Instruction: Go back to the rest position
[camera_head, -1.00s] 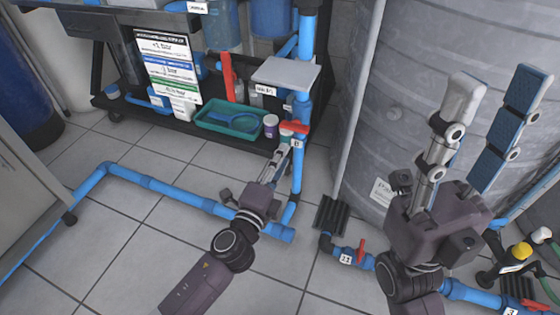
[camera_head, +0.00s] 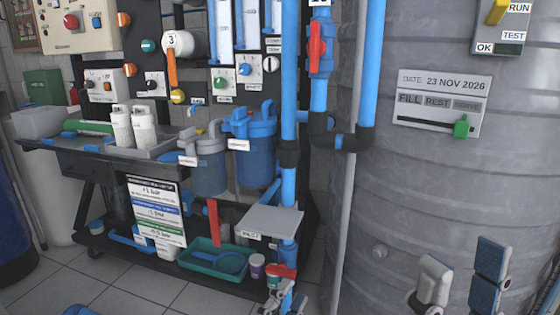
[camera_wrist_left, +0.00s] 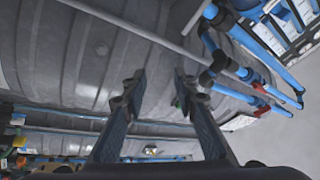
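A rack with a green tray (camera_head: 190,262), blue filter housings (camera_head: 255,150) and a control panel (camera_head: 85,25) stands at the left. A level sign (camera_head: 440,100) is on the tank. Some tiled floor (camera_head: 120,296) is free.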

